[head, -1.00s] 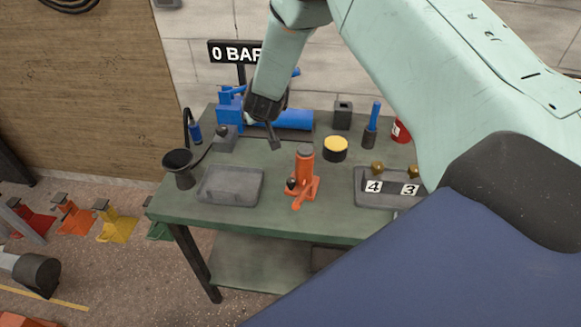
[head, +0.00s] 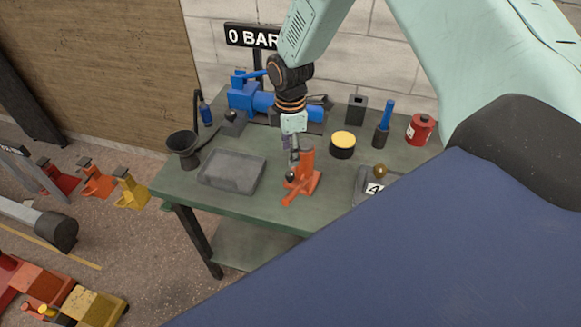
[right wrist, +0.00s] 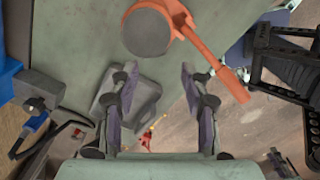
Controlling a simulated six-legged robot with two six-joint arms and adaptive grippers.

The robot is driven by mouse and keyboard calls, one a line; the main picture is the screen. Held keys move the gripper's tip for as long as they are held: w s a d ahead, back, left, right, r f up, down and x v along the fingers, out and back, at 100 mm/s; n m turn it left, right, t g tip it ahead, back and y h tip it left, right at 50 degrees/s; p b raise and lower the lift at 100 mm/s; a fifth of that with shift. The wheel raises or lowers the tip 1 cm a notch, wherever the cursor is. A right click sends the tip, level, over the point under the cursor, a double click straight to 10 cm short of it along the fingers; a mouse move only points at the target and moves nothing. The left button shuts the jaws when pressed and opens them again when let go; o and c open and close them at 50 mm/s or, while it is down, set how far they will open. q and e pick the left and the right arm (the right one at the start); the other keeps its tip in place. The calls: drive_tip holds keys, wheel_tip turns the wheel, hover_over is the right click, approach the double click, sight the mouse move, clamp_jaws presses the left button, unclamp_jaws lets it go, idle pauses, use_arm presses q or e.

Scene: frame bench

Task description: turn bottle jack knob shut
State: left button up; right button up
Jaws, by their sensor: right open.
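The orange bottle jack (head: 308,166) stands upright on the green bench. A small dark knob (head: 290,176) shows low on its left side in the head view. My right gripper (head: 294,160) is open and points down beside the jack's upper body, partly covering it. In the right wrist view, the open fingers of the right gripper (right wrist: 159,74) have nothing between them but bench and a grey tray beyond. The jack's round grey top (right wrist: 147,32) and an orange arm (right wrist: 225,75) lie just past the fingertips. The knob cannot be made out there. My left gripper is out of view.
On the bench are a grey tray (head: 230,186), a black funnel (head: 183,146), a yellow-topped tin (head: 342,145), a red can (head: 421,128) and a blue-handled tool (head: 384,125). A "0 BAR" sign (head: 252,37) stands behind the blue pump (head: 242,98). Jack stands sit on the floor at left.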

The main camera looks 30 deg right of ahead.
sight(290, 173)
drive_tip(key=shift+s+d+f, duration=0.15)
drive_tip(key=shift+f, duration=0.1)
drive_tip(key=f, duration=0.6)
drive_tip(key=shift+w+a, duration=0.25)
drive_tip(key=shift+a, duration=0.15)
drive_tip(key=shift+f, duration=0.35)
drive_tip(key=shift+s+d+f, duration=0.1)
drive_tip(key=shift+d+f, duration=0.25)
drive_tip(key=shift+f, duration=0.05)
drive_tip(key=shift+a, duration=0.25)
drive_tip(key=shift+c, duration=1)
drive_tip(key=shift+d, duration=0.2)
drive_tip(key=c, duration=0.6)
drive_tip(key=shift+a, duration=0.1)
clamp_jaws()
